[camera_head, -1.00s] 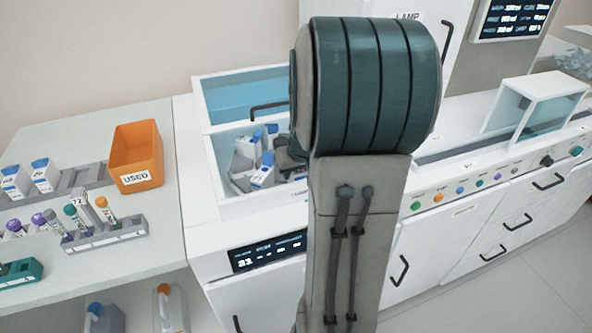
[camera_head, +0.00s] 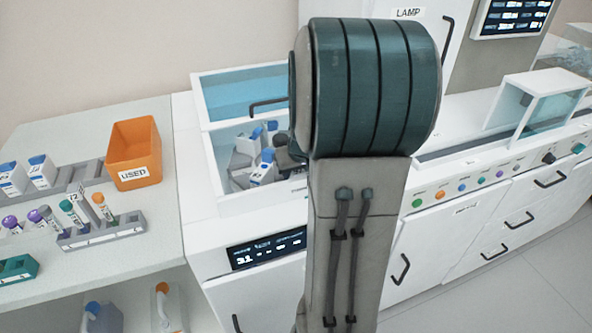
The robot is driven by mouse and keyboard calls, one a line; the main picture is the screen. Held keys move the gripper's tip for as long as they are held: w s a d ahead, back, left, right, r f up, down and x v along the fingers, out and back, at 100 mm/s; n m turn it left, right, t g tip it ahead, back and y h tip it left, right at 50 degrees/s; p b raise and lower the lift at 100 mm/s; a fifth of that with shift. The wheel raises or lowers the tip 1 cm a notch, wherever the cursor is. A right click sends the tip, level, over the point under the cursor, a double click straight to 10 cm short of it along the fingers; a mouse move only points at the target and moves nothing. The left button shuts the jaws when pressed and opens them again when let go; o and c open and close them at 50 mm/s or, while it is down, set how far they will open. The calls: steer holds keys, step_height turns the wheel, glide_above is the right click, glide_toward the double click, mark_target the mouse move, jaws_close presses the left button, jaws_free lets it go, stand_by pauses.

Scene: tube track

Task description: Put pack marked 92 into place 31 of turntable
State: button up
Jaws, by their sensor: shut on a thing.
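The turntable sits inside a white, open-topped machine bay (camera_head: 215,178) with a raised blue-tinted lid (camera_head: 243,92). Grey holders (camera_head: 240,163) and several white packs with blue caps show in it, one pack (camera_head: 263,170) near the front. Pack and place numbers there are too small to read, so I cannot tell which pack is marked 92. The display (camera_head: 267,249) on the bay's front reads 31 at its left. My arm stands across the middle and covers the bay's right part. My gripper and anything in it are hidden behind it; dark shapes at its edge are unclear.
On the left bench stand white packs (camera_head: 40,171), a tube rack (camera_head: 101,234), a teal rack (camera_head: 18,270) and an orange bin marked USED (camera_head: 134,155). A clear-sided box (camera_head: 538,103) stands on the right counter. Jugs (camera_head: 101,317) sit below the bench.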

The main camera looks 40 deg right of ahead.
steer(key=shift+f+b, duration=0.8)
steer(key=shift+b, duration=0.1)
stand_by(0.4)
steer(key=o, duration=1.2)
steer(key=shift+r, duration=0.1)
steer(key=p+v, duration=0.1)
steer(key=v, duration=1.2)
steer(key=shift+s+r, duration=0.15)
steer(key=shift+r, duration=0.15)
steer(key=shift+a, duration=0.1)
